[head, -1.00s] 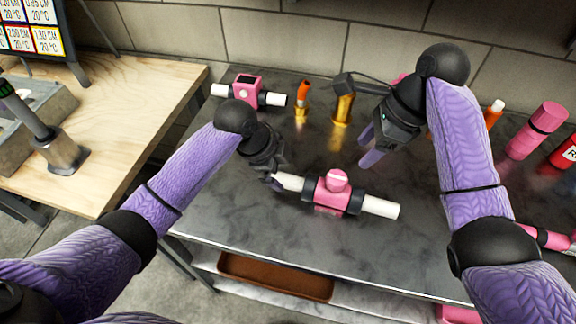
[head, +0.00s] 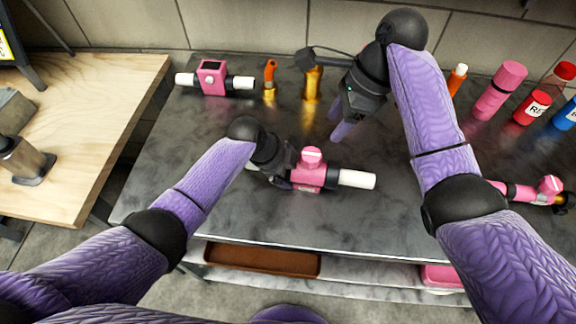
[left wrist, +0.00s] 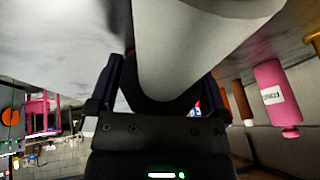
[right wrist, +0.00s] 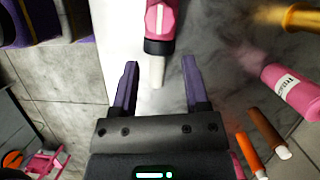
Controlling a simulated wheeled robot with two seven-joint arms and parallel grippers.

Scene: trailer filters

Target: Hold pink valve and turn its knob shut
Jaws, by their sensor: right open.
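The pink valve (head: 308,176) lies on the dark metal table, with a pink knob (head: 311,157) on top and a white pipe (head: 357,179) on its right. My left gripper (head: 279,165) is at the valve's left pipe, next to the black collar. In the left wrist view the white pipe (left wrist: 190,45) runs between its fingers; whether they press on it is unclear. My right gripper (head: 343,122) is open and empty, above the table behind and right of the valve. In the right wrist view the valve (right wrist: 162,22) and its white pipe end (right wrist: 157,72) lie beyond the fingertips.
Another pink valve (head: 212,76) lies at the back left. Brass fittings (head: 312,84) stand near the back wall. Pink (head: 500,90) and red (head: 532,107) bottles stand at the right, with a pink fitting (head: 522,191) in front. The table before the valve is clear.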

